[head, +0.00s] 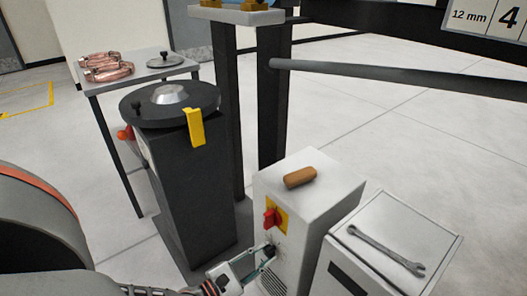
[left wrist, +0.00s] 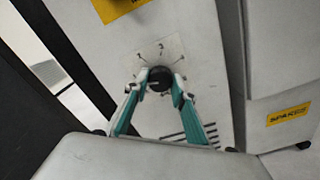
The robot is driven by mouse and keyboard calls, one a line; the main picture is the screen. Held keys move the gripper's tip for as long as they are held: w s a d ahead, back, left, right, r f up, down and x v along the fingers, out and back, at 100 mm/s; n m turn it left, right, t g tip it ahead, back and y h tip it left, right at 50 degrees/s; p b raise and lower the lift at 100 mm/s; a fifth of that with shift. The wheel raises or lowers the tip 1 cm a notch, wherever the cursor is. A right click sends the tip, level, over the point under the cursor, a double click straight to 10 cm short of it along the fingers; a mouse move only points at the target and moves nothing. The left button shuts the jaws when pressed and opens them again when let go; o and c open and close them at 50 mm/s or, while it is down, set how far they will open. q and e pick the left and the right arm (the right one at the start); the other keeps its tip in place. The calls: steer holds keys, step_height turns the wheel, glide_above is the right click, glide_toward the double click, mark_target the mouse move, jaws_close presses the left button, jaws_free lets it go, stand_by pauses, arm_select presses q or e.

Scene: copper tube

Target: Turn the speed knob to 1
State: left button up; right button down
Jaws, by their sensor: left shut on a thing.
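The speed knob (left wrist: 160,80) is a small round black knob on a pale dial plate with printed marks, on the front of a light grey control box (left wrist: 200,50). In the left wrist view my left gripper (left wrist: 158,88) has its two teal-backed fingers closed around the knob. In the head view my left gripper (head: 258,262) reaches the box's front face low down, and the knob shows as a dark spot at the fingertips. Which number the knob points to cannot be read. My right gripper is not in view.
A red switch on a yellow plate (head: 273,217) sits just above the knob. A brown cylinder (head: 299,177) lies on top of the control box (head: 328,195). A white cabinet with a wrench (head: 385,250) stands to the right, a dark pedestal machine (head: 190,190) to the left.

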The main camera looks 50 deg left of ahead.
arm_select(q)
steer(key=o, duration=1.1)
steer(key=s, duration=0.8)
steer(key=s+a, duration=0.1)
steer(key=s, duration=0.3)
steer(key=shift+r, duration=0.1)
